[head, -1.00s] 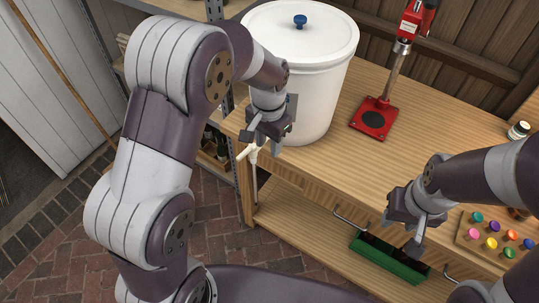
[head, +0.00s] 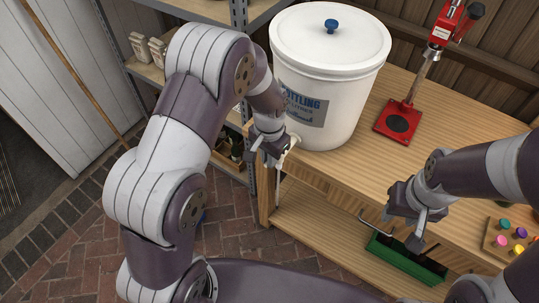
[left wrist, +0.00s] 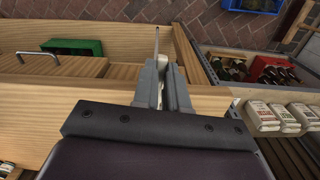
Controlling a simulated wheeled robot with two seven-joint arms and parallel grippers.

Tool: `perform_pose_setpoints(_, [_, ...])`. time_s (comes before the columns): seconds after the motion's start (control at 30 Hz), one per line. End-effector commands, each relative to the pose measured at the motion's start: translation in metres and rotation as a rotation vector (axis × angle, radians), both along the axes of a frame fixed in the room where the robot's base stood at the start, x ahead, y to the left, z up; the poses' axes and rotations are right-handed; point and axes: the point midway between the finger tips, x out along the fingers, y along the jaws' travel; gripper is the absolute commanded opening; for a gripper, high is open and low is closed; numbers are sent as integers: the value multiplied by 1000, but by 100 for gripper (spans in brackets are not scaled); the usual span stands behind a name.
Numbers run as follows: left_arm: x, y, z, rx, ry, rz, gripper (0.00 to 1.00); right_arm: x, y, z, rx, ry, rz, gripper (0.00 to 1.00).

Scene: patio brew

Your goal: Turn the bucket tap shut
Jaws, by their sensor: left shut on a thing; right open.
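The white bucket (head: 330,75) stands on the bench with its lid on and a blue printed label showing. Its pale tap (head: 291,141) is low on the front left side, partly hidden by my left gripper. A thin tube (head: 278,188) hangs below the tap and also shows in the left wrist view (left wrist: 157,40). My left gripper (head: 265,155) is at the tap, shut on it; its fingers (left wrist: 164,85) hide most of the held part. How far the tap is turned cannot be told. My right gripper (head: 414,238) is open and empty over the bench's front side.
A red capper (head: 400,118) stands on the wooden bench (head: 365,155) right of the bucket. A green tray (head: 405,262) is on the lower shelf. A rack of coloured caps (head: 500,241) is at right. Metal shelving (head: 240,45) is close behind my left arm.

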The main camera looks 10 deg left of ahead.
Motion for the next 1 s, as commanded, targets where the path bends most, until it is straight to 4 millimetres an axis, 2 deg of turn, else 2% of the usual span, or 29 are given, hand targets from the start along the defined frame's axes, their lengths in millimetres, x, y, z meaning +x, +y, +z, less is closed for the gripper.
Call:
perform_pose_setpoints(0.27, [1, 0, 2, -1, -3, -27, 0, 0, 0, 1, 0, 0, 0, 43])
perform_pose_setpoints(0.47, [4, 4, 3, -1, -3, -123, 0, 0, 0, 5, 0, 0, 0, 43])
perform_pose_setpoints(1.0, [21, 19, 3, 0, -6, -613, 0, 0, 0, 15, 0, 0, 0, 43])
